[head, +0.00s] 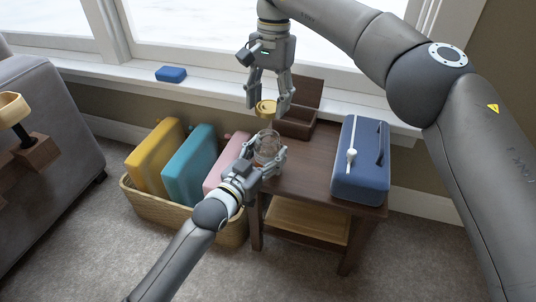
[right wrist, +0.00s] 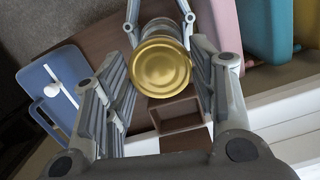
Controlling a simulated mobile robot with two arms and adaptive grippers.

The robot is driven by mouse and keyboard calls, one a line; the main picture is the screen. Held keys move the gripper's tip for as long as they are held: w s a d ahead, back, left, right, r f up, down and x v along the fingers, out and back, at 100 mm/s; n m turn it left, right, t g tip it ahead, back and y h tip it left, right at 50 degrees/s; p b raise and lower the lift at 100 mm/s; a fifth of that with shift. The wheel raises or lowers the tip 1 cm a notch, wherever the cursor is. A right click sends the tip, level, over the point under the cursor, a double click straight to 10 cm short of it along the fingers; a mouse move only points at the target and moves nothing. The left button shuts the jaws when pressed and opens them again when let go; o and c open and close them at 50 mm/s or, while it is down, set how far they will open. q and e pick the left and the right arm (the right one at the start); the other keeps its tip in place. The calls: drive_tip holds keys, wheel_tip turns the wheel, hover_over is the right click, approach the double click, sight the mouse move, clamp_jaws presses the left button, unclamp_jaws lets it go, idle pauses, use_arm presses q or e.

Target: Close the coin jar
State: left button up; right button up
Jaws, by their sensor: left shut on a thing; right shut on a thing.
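The clear glass coin jar (head: 267,146) stands on the dark wooden side table, with something brownish low inside it. My left gripper (head: 266,154) is shut around the jar from the front. The round gold lid (head: 266,107) is held above the jar's mouth by my right gripper (head: 269,101), with a gap between lid and jar in the head view. In the right wrist view the lid (right wrist: 160,66) faces the camera between the fingers. It hides most of the jar (right wrist: 160,27) behind it.
A dark brown open box (head: 297,124) stands behind the jar on the table (head: 304,170). A blue case (head: 360,160) stands on its right side. A wicker basket (head: 160,208) with yellow, teal and pink cases is on the left. A blue object (head: 171,74) lies on the windowsill.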

sight(268, 118)
use_arm(q)
drive_tip(key=c, duration=0.4)
drive_tip(key=shift+o, duration=0.2)
use_arm(e)
drive_tip(key=shift+f, duration=2.45)
drive_tip(key=shift+f, duration=0.1)
drive_tip(key=shift+f, duration=0.8)
drive_tip(key=shift+f, duration=0.55)
